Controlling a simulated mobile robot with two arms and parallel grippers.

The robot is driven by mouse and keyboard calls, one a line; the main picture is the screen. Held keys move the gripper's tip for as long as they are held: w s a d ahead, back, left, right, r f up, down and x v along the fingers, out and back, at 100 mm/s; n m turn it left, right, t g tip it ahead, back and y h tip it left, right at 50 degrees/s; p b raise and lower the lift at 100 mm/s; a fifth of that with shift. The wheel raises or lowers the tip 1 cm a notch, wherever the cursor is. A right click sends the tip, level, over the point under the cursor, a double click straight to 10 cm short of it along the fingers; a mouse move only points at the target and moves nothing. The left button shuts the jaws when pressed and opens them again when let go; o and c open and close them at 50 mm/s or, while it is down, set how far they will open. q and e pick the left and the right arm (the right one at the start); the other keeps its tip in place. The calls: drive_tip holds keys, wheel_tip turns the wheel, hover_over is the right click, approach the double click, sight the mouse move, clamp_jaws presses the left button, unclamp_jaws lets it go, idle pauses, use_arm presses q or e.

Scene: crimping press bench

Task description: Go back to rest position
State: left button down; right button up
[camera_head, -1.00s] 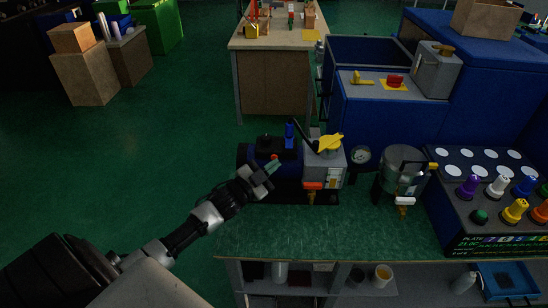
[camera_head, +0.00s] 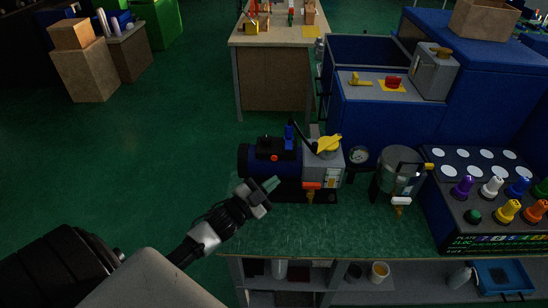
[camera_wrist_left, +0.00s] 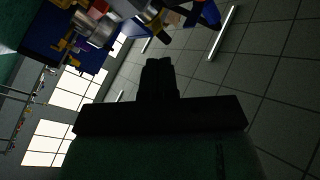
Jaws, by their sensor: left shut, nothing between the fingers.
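My left gripper (camera_head: 264,190) reaches in from the lower left in the head view. It is shut and empty, above the left part of the green bench top (camera_head: 285,232). It is in front of the blue machine (camera_head: 268,158) with the grey block and yellow lever, with a small gap showing between them. In the left wrist view the shut fingers (camera_wrist_left: 158,75) are dark and stand against the ceiling and windows. My right gripper is not in view.
A gauge (camera_head: 357,156) and a metal pot (camera_head: 397,175) stand to the right of the machine. A dark plate with coloured knobs (camera_head: 480,195) is further right. Below the bench is a shelf with a cup (camera_head: 379,272).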

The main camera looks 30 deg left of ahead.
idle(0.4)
use_arm(q)
drive_tip(key=s+d+f+n+g+y, duration=0.2)
drive_tip(key=s+d+n+g, duration=0.25)
drive_tip(key=s+g, duration=0.55)
drive_tip(key=s+d+f+n+g+y, duration=0.35)
drive_tip(key=s+d+g, duration=0.2)
drive_tip(key=s, duration=0.85)
wheel_tip(320, 180, down, 26)
drive_tip(key=s+g, duration=0.1)
drive_tip(key=s, duration=0.1)
drive_tip(key=s+a+f+g, duration=0.1)
drive_tip(key=s+a+f, duration=0.1)
drive_tip(key=s+f, duration=1.2)
drive_tip(key=shift+s+a+f+h, duration=0.15)
drive_tip(key=shift+s+f+h, duration=0.2)
drive_tip(key=shift+s+f, duration=0.05)
drive_tip(key=shift+g, duration=0.25)
